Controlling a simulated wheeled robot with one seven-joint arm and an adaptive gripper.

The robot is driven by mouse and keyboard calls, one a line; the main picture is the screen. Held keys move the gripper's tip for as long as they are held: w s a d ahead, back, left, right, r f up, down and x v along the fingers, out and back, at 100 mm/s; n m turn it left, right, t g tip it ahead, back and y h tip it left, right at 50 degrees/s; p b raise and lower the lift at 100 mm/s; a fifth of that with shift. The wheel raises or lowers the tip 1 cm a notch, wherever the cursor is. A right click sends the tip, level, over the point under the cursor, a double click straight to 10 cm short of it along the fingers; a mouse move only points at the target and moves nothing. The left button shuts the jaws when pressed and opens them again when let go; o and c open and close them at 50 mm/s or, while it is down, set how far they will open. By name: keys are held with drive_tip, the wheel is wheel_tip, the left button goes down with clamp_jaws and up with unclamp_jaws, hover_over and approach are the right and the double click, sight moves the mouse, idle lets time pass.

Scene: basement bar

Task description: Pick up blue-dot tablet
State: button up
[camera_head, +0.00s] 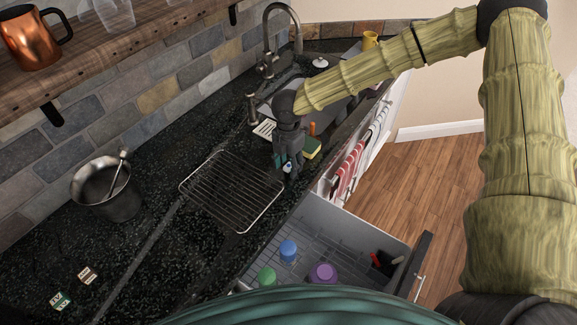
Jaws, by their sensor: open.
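My gripper (288,163) points down over the dark counter, near its front edge and beside the sink. It is open, with its fingers on either side of a small white and blue item (289,167). This item looks like the blue-dot tablet, though it is tiny and partly hidden by the fingers. I cannot tell whether the fingers touch it.
A wire rack (232,190) lies left of my gripper. A yellow and green sponge (312,147) is close on the right. An open drawer (340,222) with cups is below the counter edge. A metal bucket (107,190) and two small packets (87,275) stand left.

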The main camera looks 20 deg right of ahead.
drive_tip(key=c, duration=0.9)
drive_tip(key=shift+r, duration=0.1)
